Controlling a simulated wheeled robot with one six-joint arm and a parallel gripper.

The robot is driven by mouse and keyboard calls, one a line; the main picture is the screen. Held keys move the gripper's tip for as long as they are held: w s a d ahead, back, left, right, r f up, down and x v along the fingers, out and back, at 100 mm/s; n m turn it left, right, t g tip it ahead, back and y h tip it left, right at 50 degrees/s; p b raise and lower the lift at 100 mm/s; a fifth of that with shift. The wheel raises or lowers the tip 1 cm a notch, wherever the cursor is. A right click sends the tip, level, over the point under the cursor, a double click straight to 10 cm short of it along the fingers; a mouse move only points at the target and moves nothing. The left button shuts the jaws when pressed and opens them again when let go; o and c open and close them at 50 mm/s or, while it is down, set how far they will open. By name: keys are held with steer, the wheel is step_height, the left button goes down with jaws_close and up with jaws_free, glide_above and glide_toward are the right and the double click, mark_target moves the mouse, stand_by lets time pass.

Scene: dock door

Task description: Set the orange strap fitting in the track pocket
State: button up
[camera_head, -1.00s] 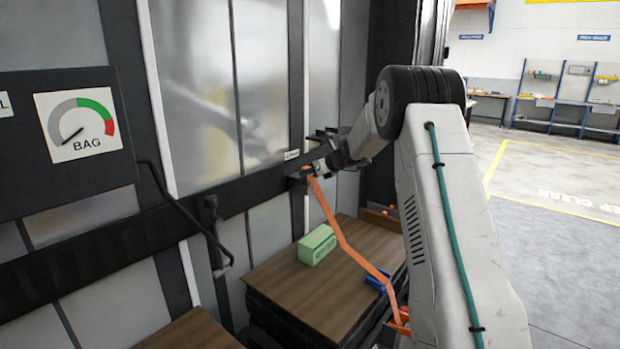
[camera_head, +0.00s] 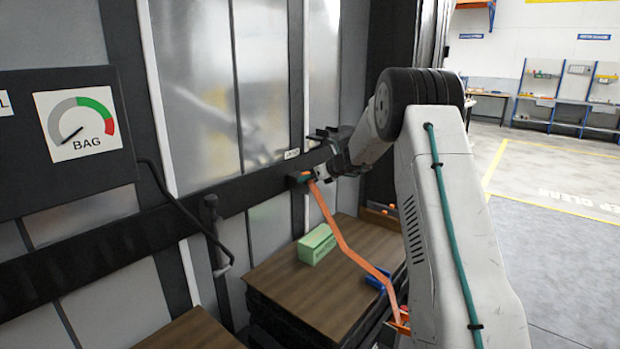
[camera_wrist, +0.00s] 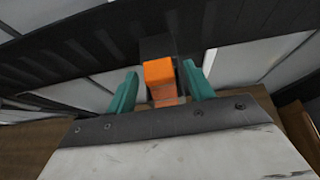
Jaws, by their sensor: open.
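The orange strap fitting (camera_head: 305,174) is at the dark track pocket (camera_head: 296,184) on the black wall rail. An orange strap (camera_head: 340,238) runs down from it to the lower right. My gripper (camera_head: 318,174) is just right of the fitting. In the wrist view, my gripper's teal fingers (camera_wrist: 160,86) are open, one on each side of the orange fitting (camera_wrist: 159,74), with a gap showing on the left. The dark pocket (camera_wrist: 157,46) shows behind the fitting. How deep the fitting sits in it is hidden.
A green box (camera_head: 317,245) and a blue item (camera_head: 377,280) lie on a wooden-topped stack (camera_head: 300,290) below the rail. A black handle (camera_head: 213,225) hangs on the wall at left. A BAG gauge panel (camera_head: 82,122) is at far left. Open floor (camera_head: 570,260) lies right.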

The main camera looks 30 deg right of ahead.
steer(key=v, duration=1.2)
steer(key=s+a+r+n+g+y, duration=0.1)
steer(key=s+a+r+n+g, duration=0.25)
steer(key=s+a+n, duration=0.75)
steer(key=s+a+r+n+g+y, duration=0.1)
steer(key=s+a+r+n+g, duration=0.3)
steer(key=s+a, duration=0.75)
steer(key=s+a+f+n+g+h, duration=0.1)
steer(key=s+a+f+n+h, duration=0.1)
steer(key=s+n, duration=0.3)
steer(key=s+a+f+n+h, duration=0.2)
steer(key=s+n, duration=0.4)
steer(key=s, duration=0.6)
steer(key=s+a+f+n+g+h, duration=0.1)
steer(key=s+a+f+n+h, duration=0.1)
steer(key=s+n, duration=0.4)
steer(key=s+a, duration=0.1)
steer(key=s, duration=0.1)
steer(key=shift+s+g, duration=0.35)
steer(key=shift+s, duration=0.05)
steer(key=shift+d, duration=0.15)
